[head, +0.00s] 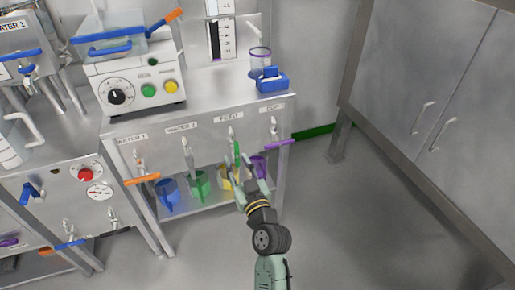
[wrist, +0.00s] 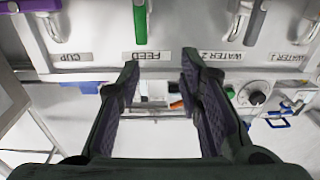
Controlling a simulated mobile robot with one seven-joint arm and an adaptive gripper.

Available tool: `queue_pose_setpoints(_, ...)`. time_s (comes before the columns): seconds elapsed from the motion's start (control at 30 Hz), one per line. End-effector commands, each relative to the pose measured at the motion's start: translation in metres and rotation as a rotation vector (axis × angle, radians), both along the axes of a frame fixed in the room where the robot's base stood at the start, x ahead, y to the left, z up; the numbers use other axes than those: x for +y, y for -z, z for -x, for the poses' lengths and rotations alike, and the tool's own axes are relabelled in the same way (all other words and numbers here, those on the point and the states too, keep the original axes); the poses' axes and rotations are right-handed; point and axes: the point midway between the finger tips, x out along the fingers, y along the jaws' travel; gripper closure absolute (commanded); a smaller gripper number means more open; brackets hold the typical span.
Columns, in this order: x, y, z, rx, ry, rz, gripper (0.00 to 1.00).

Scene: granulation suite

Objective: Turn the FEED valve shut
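The FEED valve has a green handle (head: 236,152) that hangs straight down below the FEED label (head: 228,118) on the steel panel. In the wrist view, which is upside down, the green handle (wrist: 140,22) and the FEED label (wrist: 146,55) show near my fingertips. My gripper (head: 239,190) is in front of the panel, just below the handle. In the wrist view my gripper (wrist: 159,66) is open, with nothing between its fingers. The handle lies past the fingertips, nearer the left finger; I cannot tell whether they touch.
The CUP valve's purple handle (head: 279,144) and the WATER 1 valve's orange handle (head: 142,180) are level. The WATER 2 valve's grey handle (head: 187,155) hangs down. Blue (head: 168,193) and green (head: 199,184) jugs stand on the lower shelf. The floor (head: 345,220) at right is clear.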

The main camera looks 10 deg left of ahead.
Motion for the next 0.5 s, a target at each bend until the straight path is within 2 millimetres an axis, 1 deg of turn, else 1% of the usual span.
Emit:
queue_pose_setpoints(0.03, -0.010, 0.014, 0.001, 0.025, 0.009, 0.012, 0.67)
queue_pose_setpoints(0.1, -0.017, 0.024, 0.002, 0.043, 0.015, 0.026, 0.67)
queue_pose_setpoints(0.17, -0.018, 0.028, 0.000, 0.049, 0.017, 0.029, 0.67)
queue_pose_setpoints(0.27, -0.013, 0.026, -0.008, 0.049, 0.016, 0.029, 0.67)
queue_pose_setpoints(0.37, -0.003, 0.024, -0.022, 0.049, 0.015, 0.028, 0.67)
queue_pose_setpoints(0.5, 0.013, 0.024, -0.045, 0.047, 0.015, 0.028, 0.67)
